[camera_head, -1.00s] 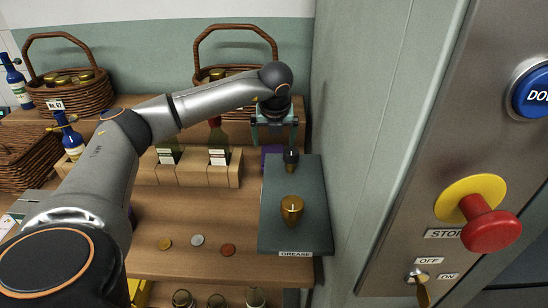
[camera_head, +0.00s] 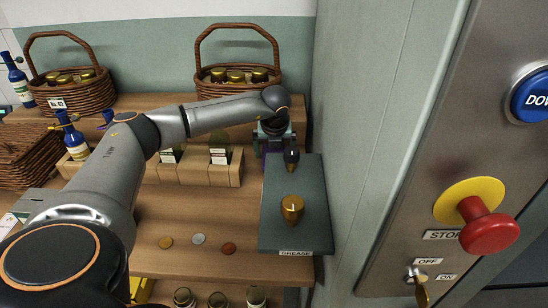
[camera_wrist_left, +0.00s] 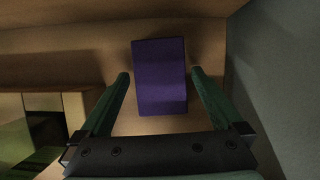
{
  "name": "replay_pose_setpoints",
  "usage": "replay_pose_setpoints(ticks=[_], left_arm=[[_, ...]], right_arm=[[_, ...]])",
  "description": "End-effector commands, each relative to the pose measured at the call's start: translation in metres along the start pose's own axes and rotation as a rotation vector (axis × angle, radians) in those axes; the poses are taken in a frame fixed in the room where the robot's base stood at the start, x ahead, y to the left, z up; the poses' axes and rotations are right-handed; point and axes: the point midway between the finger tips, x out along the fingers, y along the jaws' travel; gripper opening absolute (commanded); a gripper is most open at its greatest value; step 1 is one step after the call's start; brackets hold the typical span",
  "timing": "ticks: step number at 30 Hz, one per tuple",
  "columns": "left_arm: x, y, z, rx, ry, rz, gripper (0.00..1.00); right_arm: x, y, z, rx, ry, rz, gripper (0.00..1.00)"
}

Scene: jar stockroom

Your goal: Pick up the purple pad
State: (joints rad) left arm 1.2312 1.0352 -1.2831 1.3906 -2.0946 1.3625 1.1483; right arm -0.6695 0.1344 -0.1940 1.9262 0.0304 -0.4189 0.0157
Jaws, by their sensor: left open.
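The purple pad (camera_wrist_left: 160,76) is a flat rectangle on the wooden surface in the left wrist view, between the fingers of my left gripper (camera_wrist_left: 158,80). The gripper is open, with one finger on each side of the pad and a gap to each. In the head view my left gripper (camera_head: 272,148) is behind the dark tray, and only a sliver of the pad shows beside it, mostly hidden by the gripper. I cannot tell how high the fingers are above the surface. My right gripper is not in view.
A dark tray (camera_head: 295,240) labelled GREASE, with a brass piece (camera_head: 292,208) and a black-topped piece (camera_head: 291,158), lies in front of the gripper. A wooden bottle rack (camera_head: 200,173) stands left. The green wall (camera_head: 370,100) is close on the right. Baskets (camera_head: 235,85) stand behind.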

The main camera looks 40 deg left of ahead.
Motion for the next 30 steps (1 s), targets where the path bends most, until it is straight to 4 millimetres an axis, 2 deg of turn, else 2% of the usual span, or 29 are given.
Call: replay_pose_setpoints(ticks=[18, 30], left_arm=[[0.0042, -0.0001, -0.0020, 0.000, 0.000, 0.000, 1.00], [0.0041, 0.0000, -0.0019, 0.000, 0.000, 0.000, 0.55]], right_arm=[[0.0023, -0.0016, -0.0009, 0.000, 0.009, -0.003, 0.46], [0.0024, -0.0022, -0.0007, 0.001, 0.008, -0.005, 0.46]])
